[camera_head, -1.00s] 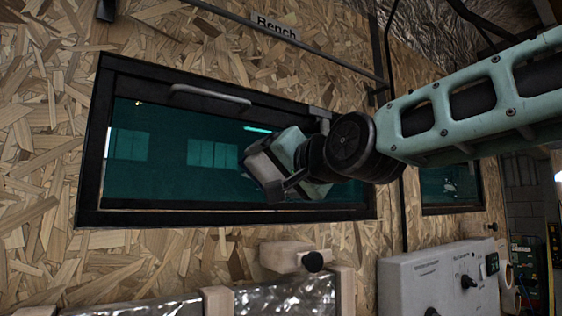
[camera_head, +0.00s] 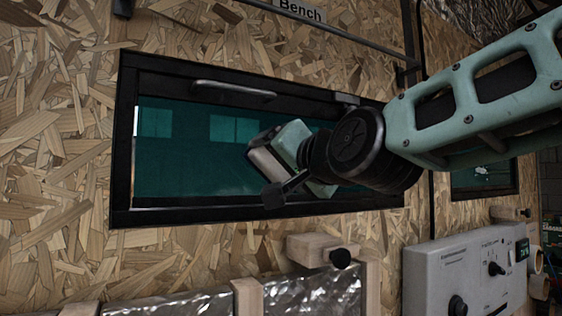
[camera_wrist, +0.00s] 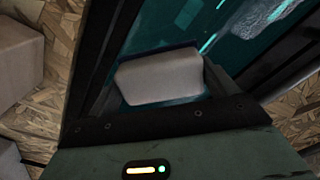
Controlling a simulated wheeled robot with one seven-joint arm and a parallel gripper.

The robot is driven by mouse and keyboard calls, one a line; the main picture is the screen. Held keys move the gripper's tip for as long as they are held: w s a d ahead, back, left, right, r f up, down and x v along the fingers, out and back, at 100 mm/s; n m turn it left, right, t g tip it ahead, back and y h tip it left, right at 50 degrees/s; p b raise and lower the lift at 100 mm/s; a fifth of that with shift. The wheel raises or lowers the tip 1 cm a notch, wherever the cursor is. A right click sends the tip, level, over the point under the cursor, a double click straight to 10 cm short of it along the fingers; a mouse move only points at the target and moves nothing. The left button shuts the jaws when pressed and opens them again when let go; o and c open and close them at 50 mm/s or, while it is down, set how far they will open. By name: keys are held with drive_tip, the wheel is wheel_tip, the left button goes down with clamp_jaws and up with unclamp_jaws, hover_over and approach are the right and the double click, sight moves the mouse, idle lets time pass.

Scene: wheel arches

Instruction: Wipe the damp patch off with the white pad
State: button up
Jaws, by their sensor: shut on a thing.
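My gripper (camera_head: 268,170) is in front of the dark-framed teal window pane (camera_head: 180,155), at its right half. It is shut on the white pad (camera_head: 268,163), which shows pale at the jaws. In the wrist view the white pad (camera_wrist: 162,76) sits between the two dark fingers, its face toward the pane (camera_wrist: 215,40). I cannot tell whether the pad touches the glass. No damp patch can be made out on the visible glass; my gripper and arm hide part of the pane.
A metal handle (camera_head: 233,90) runs along the window's top frame. A wooden block with a black knob (camera_head: 322,250) juts out below the window. A grey control box (camera_head: 465,280) is at lower right. A second window (camera_head: 485,178) lies behind my arm.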

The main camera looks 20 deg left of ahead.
drive_tip(key=b+v, duration=0.3)
drive_tip(key=v, duration=0.3)
idle(0.3)
drive_tip(key=shift+s+d, duration=0.1)
drive_tip(key=shift+d, duration=0.05)
drive_tip(key=b+v, duration=0.1)
drive_tip(key=v, duration=0.1)
drive_tip(key=shift+s+d, duration=0.25)
drive_tip(key=shift+d, duration=0.05)
idle(0.5)
drive_tip(key=shift+f+p+x, duration=0.15)
drive_tip(key=shift+f+x, duration=0.1)
drive_tip(key=shift+x, duration=0.95)
drive_tip(key=shift+f+p+x, duration=0.1)
drive_tip(key=shift+f+x, duration=0.15)
drive_tip(key=shift+x, duration=0.95)
drive_tip(key=shift+f+p+x, duration=0.15)
drive_tip(key=shift+f+x, duration=0.1)
drive_tip(key=shift+x, duration=0.95)
drive_tip(key=shift+w+a+p, duration=0.35)
drive_tip(key=shift+w+a, duration=0.05)
drive_tip(key=shift+a, duration=0.15)
